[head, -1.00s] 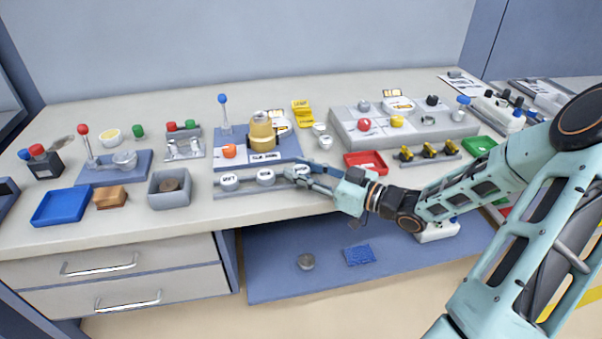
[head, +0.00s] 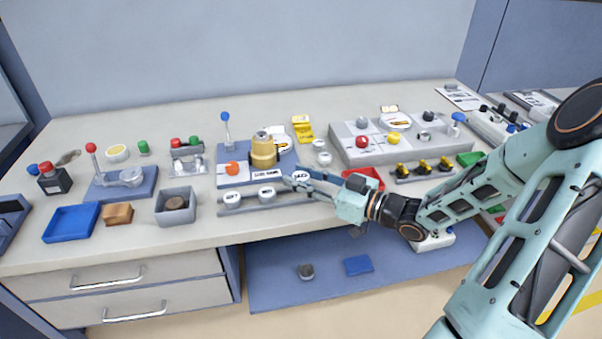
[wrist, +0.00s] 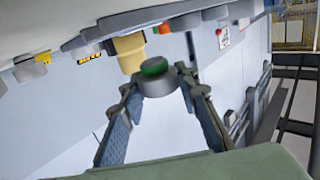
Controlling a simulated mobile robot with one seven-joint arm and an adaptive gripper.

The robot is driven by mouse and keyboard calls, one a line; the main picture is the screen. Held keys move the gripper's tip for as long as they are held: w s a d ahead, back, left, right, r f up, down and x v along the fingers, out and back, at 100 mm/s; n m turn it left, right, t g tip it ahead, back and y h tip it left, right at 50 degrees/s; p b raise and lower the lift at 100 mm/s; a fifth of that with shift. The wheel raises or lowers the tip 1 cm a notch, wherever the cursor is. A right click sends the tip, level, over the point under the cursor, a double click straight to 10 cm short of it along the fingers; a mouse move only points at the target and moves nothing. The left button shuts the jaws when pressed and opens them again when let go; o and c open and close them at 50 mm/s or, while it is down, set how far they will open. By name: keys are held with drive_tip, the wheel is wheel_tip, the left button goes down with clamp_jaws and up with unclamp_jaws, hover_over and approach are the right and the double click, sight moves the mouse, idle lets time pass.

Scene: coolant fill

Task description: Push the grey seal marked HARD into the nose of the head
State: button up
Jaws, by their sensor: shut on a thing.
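The grey seal (head: 300,175) is a short disc with a pale labelled top; the lettering is too small to read surely. My gripper (head: 298,181) is shut on it, just above the right end of the grey seal rack (head: 245,207). In the wrist view, the seal (wrist: 158,86) sits between the two fingertips (wrist: 160,84) and shows a green patch. The yellow head (head: 263,153) stands upright with a grey top on a blue plate, behind and left of my gripper. The head (wrist: 128,52) also shows beyond the seal in the wrist view, apart from it.
Two other labelled seals, one on the left (head: 232,197) and one in the middle (head: 267,191), stay in the rack. A blue-knobbed lever (head: 226,128) and an orange knob (head: 232,168) stand near the head. A red tray (head: 368,174) lies right of my gripper.

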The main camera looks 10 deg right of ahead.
drive_tip(key=s+a+r+p, duration=0.3)
drive_tip(key=s+r+p, duration=0.5)
drive_tip(key=s+p, duration=0.4)
drive_tip(key=shift+r+p, duration=0.25)
drive_tip(key=shift+p, duration=1)
